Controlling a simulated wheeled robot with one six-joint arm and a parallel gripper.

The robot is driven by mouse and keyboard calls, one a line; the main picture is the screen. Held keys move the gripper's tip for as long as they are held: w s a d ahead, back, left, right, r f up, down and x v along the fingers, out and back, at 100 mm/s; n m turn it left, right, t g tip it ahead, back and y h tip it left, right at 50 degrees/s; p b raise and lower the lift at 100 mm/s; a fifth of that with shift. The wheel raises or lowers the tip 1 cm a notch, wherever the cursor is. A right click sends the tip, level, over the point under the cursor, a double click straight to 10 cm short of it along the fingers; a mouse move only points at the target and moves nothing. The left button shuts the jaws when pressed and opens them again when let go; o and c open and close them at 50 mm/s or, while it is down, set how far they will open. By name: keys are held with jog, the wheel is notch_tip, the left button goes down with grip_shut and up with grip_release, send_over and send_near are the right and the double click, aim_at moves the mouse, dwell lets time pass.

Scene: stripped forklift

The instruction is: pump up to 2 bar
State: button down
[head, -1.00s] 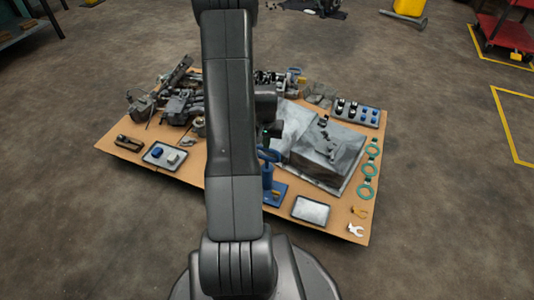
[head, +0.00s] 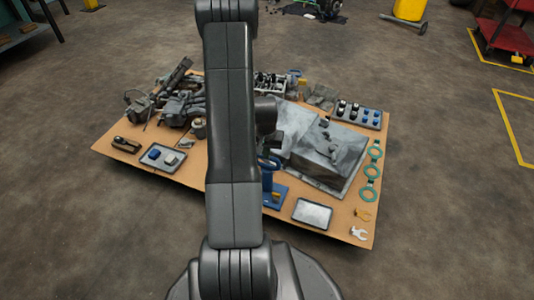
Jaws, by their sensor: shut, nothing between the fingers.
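A blue hand pump (head: 267,186) stands upright on a blue base plate near the front edge of the tan board, partly hidden behind my arm. Its blue top handle (head: 270,162) shows just right of my arm. My gripper (head: 276,148) is small and dark in this view, pointing down just above the handle. It is shut, with nothing seen between its fingers. I cannot tell whether it touches the handle. No pressure gauge can be made out.
A grey block (head: 327,158) stands on a grey sheet right of the pump. Dark machine parts (head: 177,105) crowd the back left. A small tray (head: 163,158) lies at the left.

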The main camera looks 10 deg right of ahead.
jog(key=shift+r, duration=0.15)
jog(key=s, duration=0.1)
jog(key=s+a+r, duration=0.1)
jog(key=shift+s+a, duration=0.1)
jog(key=shift+s, duration=0.3)
notch_tip(320, 180, up, 14)
jog(key=s+p, duration=0.1)
jog(key=p, duration=0.4)
jog(key=shift+s+a+f+p, duration=0.15)
jog(key=shift+a+f+p, duration=0.1)
jog(key=shift+p, duration=0.1)
jog(key=c, duration=2.1)
grip_release()
